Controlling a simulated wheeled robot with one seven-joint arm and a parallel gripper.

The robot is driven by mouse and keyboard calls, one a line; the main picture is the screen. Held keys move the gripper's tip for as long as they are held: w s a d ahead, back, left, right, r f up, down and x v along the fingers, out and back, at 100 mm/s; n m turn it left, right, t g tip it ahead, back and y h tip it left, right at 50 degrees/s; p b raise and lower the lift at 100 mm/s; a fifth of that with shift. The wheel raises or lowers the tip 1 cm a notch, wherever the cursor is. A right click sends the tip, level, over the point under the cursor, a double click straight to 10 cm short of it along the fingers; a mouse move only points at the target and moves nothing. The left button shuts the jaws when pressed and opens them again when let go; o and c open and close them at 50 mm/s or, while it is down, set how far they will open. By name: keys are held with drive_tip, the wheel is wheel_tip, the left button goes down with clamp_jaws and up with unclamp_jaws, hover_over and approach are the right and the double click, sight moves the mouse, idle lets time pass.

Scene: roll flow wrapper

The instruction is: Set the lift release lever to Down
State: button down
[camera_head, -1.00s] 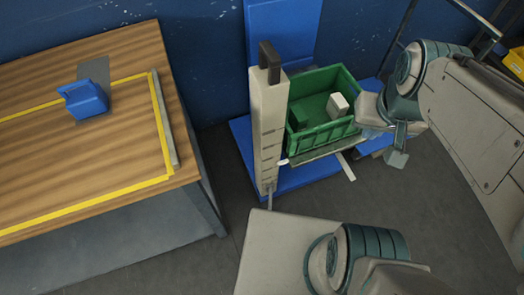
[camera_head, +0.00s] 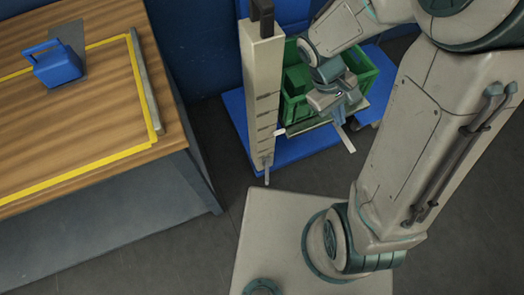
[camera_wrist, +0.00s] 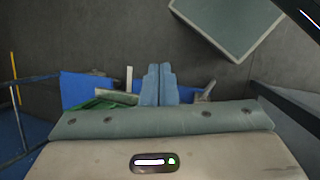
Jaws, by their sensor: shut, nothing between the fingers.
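The lift has a pale upright post (camera_head: 263,95) with dark marks and a small white tab (camera_head: 279,132) on its side. A thin grey lever-like piece (camera_head: 267,173) hangs at the post's foot; I cannot tell whether it is the release lever or how it is set.
The blue lift base (camera_head: 300,150) stands on the dark floor against a blue wall. A wooden table (camera_head: 70,120) at left carries a blue block with a handle (camera_head: 56,66). My arm fills the right side. Floor shows between table and lift.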

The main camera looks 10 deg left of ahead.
drive_tip(key=w+a+f+n+h+b, duration=0.1)
drive_tip(key=w+a+f+n+b, duration=0.1)
drive_tip(key=f, duration=0.5)
drive_tip(key=w+a+f+n+b, duration=0.1)
drive_tip(key=a+f+n+b, duration=0.15)
drive_tip(key=f, duration=0.35)
drive_tip(key=n+t+b, duration=0.2)
drive_tip(key=n+b, duration=0.4)
drive_tip(key=b, duration=0.3)
hover_over(267, 172)
drive_tip(key=s+a, duration=0.2)
drive_tip(key=s, duration=0.1)
wheel_tip(267, 172, down, 29)
drive_tip(key=s+a+f+y+b, duration=0.1)
drive_tip(key=a+f+b, duration=0.2)
drive_tip(key=a+f, duration=0.5)
wheel_tip(267, 172, down, 3)
drive_tip(key=shift+s+a+r+n+y, duration=0.1)
drive_tip(key=shift+s+a+n+y, duration=0.15)
drive_tip(key=shift+s+n+y, duration=0.15)
drive_tip(key=w+d+f+b, duration=0.1)
drive_tip(key=d+f+b, duration=0.2)
drive_tip(key=d+f, duration=0.4)
drive_tip(key=shift+x, duration=1.15)
